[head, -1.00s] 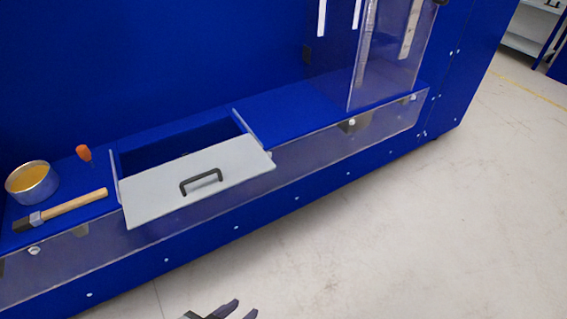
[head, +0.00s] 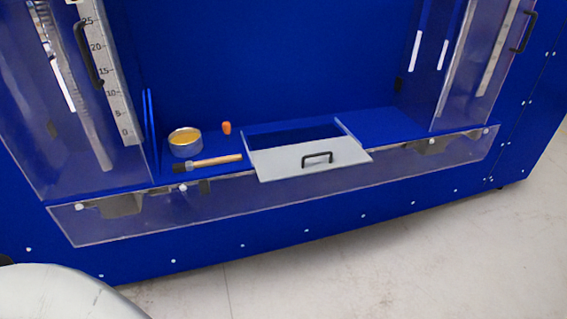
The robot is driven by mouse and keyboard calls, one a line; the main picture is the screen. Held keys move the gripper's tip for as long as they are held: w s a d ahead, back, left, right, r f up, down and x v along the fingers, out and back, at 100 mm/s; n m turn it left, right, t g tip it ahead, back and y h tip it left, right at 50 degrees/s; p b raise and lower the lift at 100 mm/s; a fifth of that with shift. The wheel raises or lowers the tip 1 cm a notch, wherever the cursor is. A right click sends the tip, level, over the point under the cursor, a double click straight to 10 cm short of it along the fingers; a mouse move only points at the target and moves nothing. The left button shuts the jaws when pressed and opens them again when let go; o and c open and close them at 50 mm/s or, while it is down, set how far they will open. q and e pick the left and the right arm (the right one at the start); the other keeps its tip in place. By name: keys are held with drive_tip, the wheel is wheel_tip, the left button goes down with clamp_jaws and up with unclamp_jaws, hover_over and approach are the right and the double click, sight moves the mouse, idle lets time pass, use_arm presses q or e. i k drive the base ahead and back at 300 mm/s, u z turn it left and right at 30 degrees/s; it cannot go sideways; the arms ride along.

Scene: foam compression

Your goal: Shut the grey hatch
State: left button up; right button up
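The grey hatch (head: 285,162) is a flat light-grey panel with a black bar handle (head: 317,157). It lies in the middle of the head view, pulled out toward me over the front edge of the blue ledge. Behind it a dark rectangular opening (head: 292,136) in the ledge shows. Neither of my grippers is in the head view now.
Clear panels (head: 465,70) with handles stand at both sides. Floor (head: 420,255) in front is free at right.

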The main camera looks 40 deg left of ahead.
sight(289, 161)
drive_tip(key=u, duration=0.9)
drive_tip(key=i, duration=0.3)
drive_tip(key=u, duration=0.05)
